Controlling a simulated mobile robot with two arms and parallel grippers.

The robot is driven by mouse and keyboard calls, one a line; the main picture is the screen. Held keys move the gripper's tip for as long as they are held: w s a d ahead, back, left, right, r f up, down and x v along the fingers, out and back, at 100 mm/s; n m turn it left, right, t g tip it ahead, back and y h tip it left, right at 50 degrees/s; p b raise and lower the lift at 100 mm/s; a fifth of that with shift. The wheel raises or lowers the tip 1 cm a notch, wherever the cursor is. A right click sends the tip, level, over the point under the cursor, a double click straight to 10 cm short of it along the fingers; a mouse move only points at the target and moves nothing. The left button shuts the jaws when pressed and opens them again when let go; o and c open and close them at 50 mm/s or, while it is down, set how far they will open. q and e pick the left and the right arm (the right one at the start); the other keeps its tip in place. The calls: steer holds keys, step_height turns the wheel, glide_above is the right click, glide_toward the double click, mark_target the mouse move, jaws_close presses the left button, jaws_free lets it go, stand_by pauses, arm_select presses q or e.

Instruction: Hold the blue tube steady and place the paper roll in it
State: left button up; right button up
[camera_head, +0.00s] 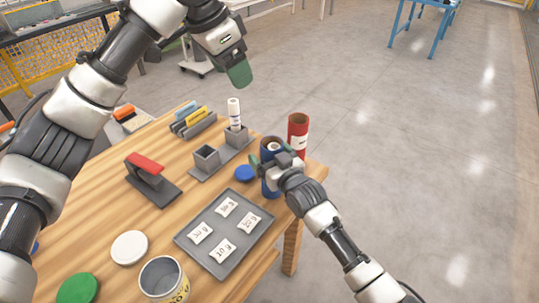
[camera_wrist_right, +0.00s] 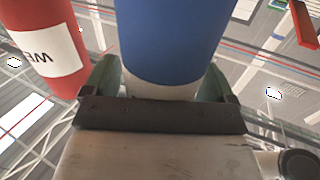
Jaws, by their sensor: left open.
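The blue tube (camera_head: 268,183) stands upright at the table's right edge, partly covered by my right gripper (camera_head: 272,160). The tube (camera_wrist_right: 175,40) fills the space between the right gripper's green fingers (camera_wrist_right: 160,85) in the right wrist view; they are closed against its sides. A pale round spot shows at the tube's top in the head view; I cannot tell whether it is something inside. A white roll with dark print (camera_head: 234,108) stands upright in a grey holder (camera_head: 237,136). My left gripper (camera_head: 238,72) is empty, above and beyond the table, apart from the roll.
A red tube (camera_head: 298,130) stands just behind the blue one. A grey tray (camera_head: 183,239) with white packets, a blue lid (camera_head: 245,173), a red-topped stapler-like tool (camera_head: 150,180), a white lid (camera_head: 130,247), a green lid (camera_head: 78,289) and an open can (camera_head: 164,283) occupy the table.

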steer(key=shift+s, duration=0.1)
steer(key=v, duration=1.2)
steer(key=shift+f, duration=0.1)
